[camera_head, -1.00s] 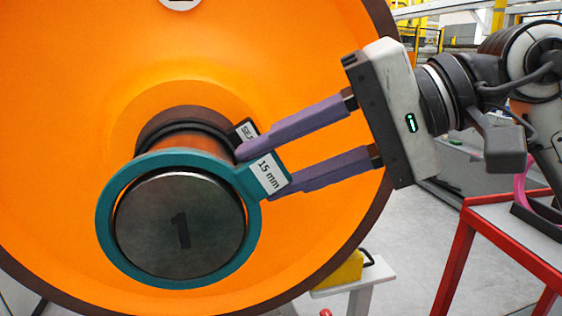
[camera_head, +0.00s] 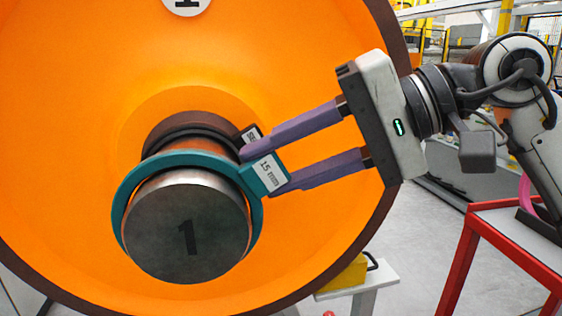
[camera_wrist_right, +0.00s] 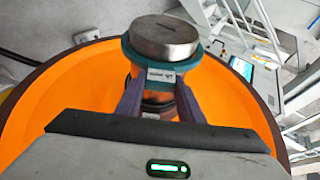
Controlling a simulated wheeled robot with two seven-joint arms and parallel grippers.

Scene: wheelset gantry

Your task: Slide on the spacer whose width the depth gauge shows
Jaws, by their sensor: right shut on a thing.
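The teal spacer (camera_head: 122,205) has a tab labelled 15 mm. It is around the steel axle end (camera_head: 187,235) marked 1, set back from the end face. My right gripper (camera_head: 258,172) is shut on the spacer's tab, its purple fingers coming from the right. Behind the spacer, a dark ring (camera_head: 205,128) with a second white-labelled tab (camera_head: 251,134) sits at the orange wheel (camera_head: 60,120). In the right wrist view, the spacer (camera_wrist_right: 190,76) surrounds the axle end (camera_wrist_right: 164,36). The depth gauge is not recognisable. My left gripper is not in view.
A red-framed table (camera_head: 500,235) stands at the lower right. A yellow block (camera_head: 347,272) on a pale stand (camera_head: 385,280) is below the wheel's right edge. Grey floor shows between the stand and the table.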

